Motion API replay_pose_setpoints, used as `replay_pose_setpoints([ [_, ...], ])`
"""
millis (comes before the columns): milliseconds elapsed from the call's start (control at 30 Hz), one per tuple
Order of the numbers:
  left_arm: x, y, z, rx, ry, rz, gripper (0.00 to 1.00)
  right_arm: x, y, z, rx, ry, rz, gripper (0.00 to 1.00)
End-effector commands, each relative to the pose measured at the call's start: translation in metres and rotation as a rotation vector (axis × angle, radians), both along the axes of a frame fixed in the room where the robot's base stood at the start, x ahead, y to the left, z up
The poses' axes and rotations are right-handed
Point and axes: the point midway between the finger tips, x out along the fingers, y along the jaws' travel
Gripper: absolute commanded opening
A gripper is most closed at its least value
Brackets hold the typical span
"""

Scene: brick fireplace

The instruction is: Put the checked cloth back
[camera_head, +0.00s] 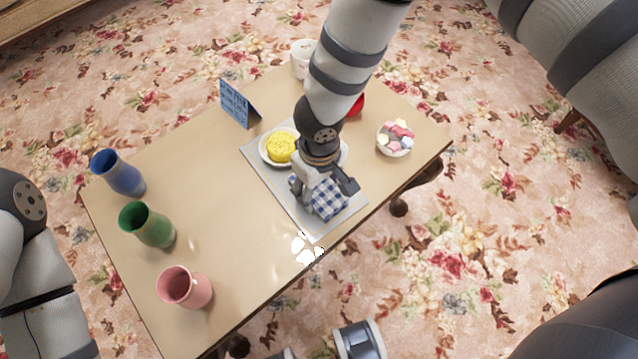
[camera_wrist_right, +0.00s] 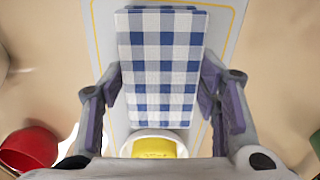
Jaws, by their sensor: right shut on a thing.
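The blue-and-white checked cloth (camera_head: 328,201) is a folded rectangle over the near right part of a grey mat (camera_head: 273,182). In the right wrist view the cloth (camera_wrist_right: 163,60) lies between the two fingers, with the mat (camera_wrist_right: 103,45) and its yellow line behind it. My right gripper (camera_head: 322,190) reaches down from above and is shut on the cloth. I cannot tell whether the cloth touches the mat. My left arm shows at the left edge, but its gripper is out of view.
A white plate with yellow food (camera_head: 281,147) is beside the gripper. Blue (camera_head: 120,173), green (camera_head: 148,225) and pink (camera_head: 185,288) vases stand left. A blue sign (camera_head: 236,103), white mug (camera_head: 301,60), red item (camera_head: 357,106) and sweets bowl (camera_head: 394,139) are farther back. A white lobed shape (camera_head: 305,248) is near the front edge.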

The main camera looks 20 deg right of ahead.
Motion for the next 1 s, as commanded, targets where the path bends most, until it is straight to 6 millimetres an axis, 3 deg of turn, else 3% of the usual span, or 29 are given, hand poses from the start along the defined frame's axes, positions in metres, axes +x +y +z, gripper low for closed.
replay_pose_setpoints([
  [133, 0.0, 0.0, 0.0, 0.0, 0.0, 0.0, 0.4, 0.0, 0.0, -0.001, 0.0, 0.0, 0.001, 0.34],
  [167, 0.0, 0.0, 0.0, 0.0, 0.001, 0.0, 0.4, 0.0, 0.0, -0.001, 0.0, 0.0, 0.001, 0.58],
  [233, 0.0, 0.0, 0.0, 0.0, 0.0, 0.0, 0.4, 0.0, 0.0, -0.001, 0.0, -0.001, 0.001, 0.74],
  [267, 0.0, 0.0, 0.0, 0.0, 0.0, 0.0, 0.4, 0.0, 0.0, -0.001, 0.0, -0.001, 0.001, 0.76],
  [533, 0.0, 0.0, 0.0, 0.0, 0.0, 0.0, 0.4, 0.0, 0.0, 0.0, -0.001, -0.001, 0.0, 0.76],
  [633, 0.001, 0.0, 0.002, 0.0, -0.004, 0.0, 0.4, 0.001, 0.0, 0.009, -0.001, -0.003, 0.001, 0.76],
  [1000, 0.014, 0.0, 0.021, 0.0, -0.043, 0.0, 0.4, 0.002, 0.0, 0.104, 0.0, -0.007, 0.0, 0.76],
])
